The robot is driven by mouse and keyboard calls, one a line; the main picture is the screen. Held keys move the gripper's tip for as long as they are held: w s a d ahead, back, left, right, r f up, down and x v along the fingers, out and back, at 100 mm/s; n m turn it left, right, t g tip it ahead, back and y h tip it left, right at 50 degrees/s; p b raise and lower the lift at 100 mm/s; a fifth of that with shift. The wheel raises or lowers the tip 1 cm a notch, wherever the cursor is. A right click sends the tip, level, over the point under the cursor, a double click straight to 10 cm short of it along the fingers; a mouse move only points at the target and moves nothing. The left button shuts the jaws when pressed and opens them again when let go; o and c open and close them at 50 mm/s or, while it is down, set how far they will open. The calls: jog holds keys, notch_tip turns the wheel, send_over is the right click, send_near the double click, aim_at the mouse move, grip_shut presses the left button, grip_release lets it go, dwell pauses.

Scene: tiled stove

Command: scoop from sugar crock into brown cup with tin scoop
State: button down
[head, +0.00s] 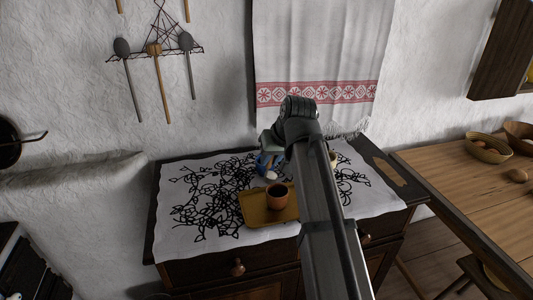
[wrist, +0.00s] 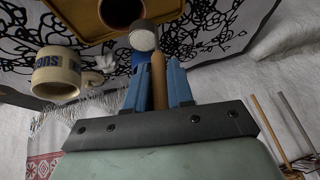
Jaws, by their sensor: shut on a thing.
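My gripper (wrist: 157,76) is shut on the tan handle of the tin scoop (wrist: 143,37). The scoop's round bowl, with whitish content or surface, extends past the blue fingers. In the head view the gripper (head: 268,161) is partly behind my arm, with the pale scoop bowl (head: 271,174) just behind the brown cup (head: 277,190). The cup stands upright on the yellow tray (head: 253,211); the wrist view shows it (wrist: 121,12) just beyond the scoop. A cream pot with dark lettering (wrist: 57,76), probably the sugar crock, stands to the left in the wrist view. Its contents are hidden.
A patterned white cloth (head: 200,190) covers the cabinet top, with free room left of the tray. A wooden table (head: 470,195) with baskets (head: 488,148) stands at right. Utensils (head: 158,75) and a towel (head: 320,45) hang on the wall behind.

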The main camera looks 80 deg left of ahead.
jog(key=w+d+f+m+g+y, duration=0.2)
jog(key=w+d+f+g+y, duration=0.1)
jog(key=g, duration=0.5)
jog(key=shift+w+d+f+y, duration=0.15)
jog(key=shift+w+f+y, duration=0.75)
jog(key=shift+w+y, duration=0.6)
jog(key=shift+w, duration=0.1)
jog(key=shift+r, duration=0.15)
notch_tip(320, 180, up, 6)
jog(key=n+t+h, duration=0.1)
jog(key=t+h, duration=0.2)
jog(key=t, duration=0.2)
jog(key=n+t+h, duration=0.1)
jog(key=t+h, duration=0.3)
jog(key=shift+t, duration=0.4)
dwell(0.4)
